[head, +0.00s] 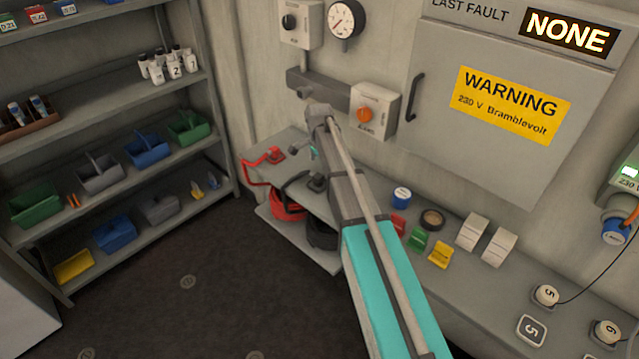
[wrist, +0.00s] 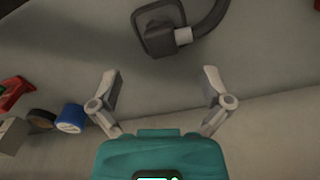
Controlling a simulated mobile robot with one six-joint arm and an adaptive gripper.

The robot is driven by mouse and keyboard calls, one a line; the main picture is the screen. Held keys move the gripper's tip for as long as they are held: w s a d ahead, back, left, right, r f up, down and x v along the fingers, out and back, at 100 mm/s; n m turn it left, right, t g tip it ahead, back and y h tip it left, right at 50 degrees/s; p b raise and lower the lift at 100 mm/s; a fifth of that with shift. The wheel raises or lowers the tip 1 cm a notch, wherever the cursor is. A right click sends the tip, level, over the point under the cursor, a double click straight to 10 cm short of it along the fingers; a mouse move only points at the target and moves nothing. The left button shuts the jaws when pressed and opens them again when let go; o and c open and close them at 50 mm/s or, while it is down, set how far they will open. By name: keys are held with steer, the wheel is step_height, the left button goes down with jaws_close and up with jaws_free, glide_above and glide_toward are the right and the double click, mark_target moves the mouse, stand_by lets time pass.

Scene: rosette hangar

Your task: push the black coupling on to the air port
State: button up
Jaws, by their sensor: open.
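The black coupling (wrist: 162,28) sits on the grey bench at the top of the wrist view, with its black hose (wrist: 214,14) curving off to the right. In the head view the coupling (head: 317,183) shows as a small dark block on the bench, beside my arm. My gripper (wrist: 159,75) is open and empty. Its two fingers are spread below the coupling in the wrist view, apart from it. In the head view my arm hides most of the gripper; only a bit of teal shows. I cannot make out the air port in either view.
A red coupling (head: 276,154) with a red hose lies on the bench at the left. A blue roll (head: 402,196), a brown roll (head: 432,219) and coloured blocks stand right of my arm. A box with an orange knob (head: 365,114) is on the wall behind. The floor is clear.

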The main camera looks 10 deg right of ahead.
mark_target(318, 176)
steer(key=shift+f, duration=0.1)
stand_by(0.3)
steer(key=shift+w+a+f+b, duration=0.1)
steer(key=shift+f+b, duration=1.2)
steer(key=shift+a+f+b, duration=0.1)
steer(key=shift+f+b, duration=1.15)
steer(key=shift+b, duration=0.05)
steer(key=shift+c, duration=0.3)
steer(key=c, duration=1.1)
